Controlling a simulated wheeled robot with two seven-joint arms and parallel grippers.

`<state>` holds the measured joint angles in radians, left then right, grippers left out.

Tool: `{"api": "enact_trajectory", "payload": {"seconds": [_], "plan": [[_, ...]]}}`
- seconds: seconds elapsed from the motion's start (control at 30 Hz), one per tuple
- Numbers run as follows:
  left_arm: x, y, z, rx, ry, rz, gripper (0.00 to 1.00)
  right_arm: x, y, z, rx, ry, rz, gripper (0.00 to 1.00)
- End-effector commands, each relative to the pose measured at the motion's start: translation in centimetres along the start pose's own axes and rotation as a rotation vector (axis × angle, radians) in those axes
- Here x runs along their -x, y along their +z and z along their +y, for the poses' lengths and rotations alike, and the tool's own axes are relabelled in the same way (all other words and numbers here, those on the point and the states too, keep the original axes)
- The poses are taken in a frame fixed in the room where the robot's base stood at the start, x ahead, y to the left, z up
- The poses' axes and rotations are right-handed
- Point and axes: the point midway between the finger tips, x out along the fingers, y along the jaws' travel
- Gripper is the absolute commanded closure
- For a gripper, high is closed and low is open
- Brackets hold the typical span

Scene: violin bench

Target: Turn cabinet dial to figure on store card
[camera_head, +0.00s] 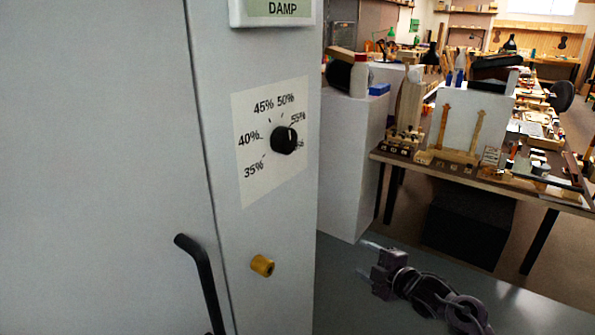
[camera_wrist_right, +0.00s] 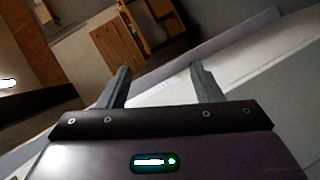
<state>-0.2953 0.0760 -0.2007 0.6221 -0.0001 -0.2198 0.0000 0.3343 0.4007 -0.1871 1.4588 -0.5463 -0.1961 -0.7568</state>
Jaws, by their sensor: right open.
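The black cabinet dial (camera_head: 285,140) sits on a white scale plate (camera_head: 262,180) on the pale grey cabinet front. Its marks read 35%, 40%, 45%, 50% and 55%; one more at lower right is partly hidden by the knob. I cannot clearly tell which mark its pointer faces. My right gripper (camera_head: 367,263) is open and empty, below and to the right of the dial, well apart from it. Its two spread fingers also show in the right wrist view (camera_wrist_right: 160,80). I see no store card. My left gripper is not in view.
A display reading DAMP (camera_head: 283,9) is above the dial. A yellow knob (camera_head: 262,265) and a black handle (camera_head: 203,280) stick out below it. A white block (camera_head: 350,170) stands to the right. A workbench (camera_head: 480,175) with violin parts is behind.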

Motion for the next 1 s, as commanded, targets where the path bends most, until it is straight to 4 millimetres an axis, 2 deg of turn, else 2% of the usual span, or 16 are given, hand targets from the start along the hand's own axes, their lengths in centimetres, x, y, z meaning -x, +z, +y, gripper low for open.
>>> {"api": "enact_trajectory", "payload": {"seconds": [0.03, 0.07, 0.1, 0.17, 0.2, 0.3, 0.4, 0.5, 0.57, 0.67, 1.0], "plan": [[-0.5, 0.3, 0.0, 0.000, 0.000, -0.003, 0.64, 0.8, -3.0, 6.0, 0.177, 0.071, 0.064, 0.41], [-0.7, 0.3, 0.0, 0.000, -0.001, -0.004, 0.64, 1.7, -4.9, 9.1, 0.287, 0.108, 0.099, 0.41], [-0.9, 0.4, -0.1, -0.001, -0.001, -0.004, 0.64, 3.0, -7.7, 12.9, 0.439, 0.158, 0.141, 0.41], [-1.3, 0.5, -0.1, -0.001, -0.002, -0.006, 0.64, 5.7, -12.1, 17.6, 0.675, 0.232, 0.194, 0.41], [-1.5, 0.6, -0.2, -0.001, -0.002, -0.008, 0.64, 7.7, -15.0, 19.9, 0.833, 0.278, 0.221, 0.41], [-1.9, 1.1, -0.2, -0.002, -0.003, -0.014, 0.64, 12.7, -21.4, 23.5, 1.205, 0.378, 0.260, 0.41], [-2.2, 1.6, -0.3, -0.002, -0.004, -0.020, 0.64, 16.3, -25.4, 24.4, 1.480, 0.439, 0.269, 0.41], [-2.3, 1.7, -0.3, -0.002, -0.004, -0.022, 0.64, 18.2, -27.5, 24.5, 1.639, 0.469, 0.268, 0.41], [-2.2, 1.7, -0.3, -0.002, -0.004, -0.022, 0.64, 18.7, -28.2, 24.5, 1.685, 0.479, 0.267, 0.41], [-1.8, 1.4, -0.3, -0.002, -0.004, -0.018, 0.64, 18.2, -29.0, 24.7, 1.706, 0.484, 0.268, 0.41], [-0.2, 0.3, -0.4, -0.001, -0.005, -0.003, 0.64, 13.5, -31.4, 25.3, 1.699, 0.484, 0.270, 0.41]]}}
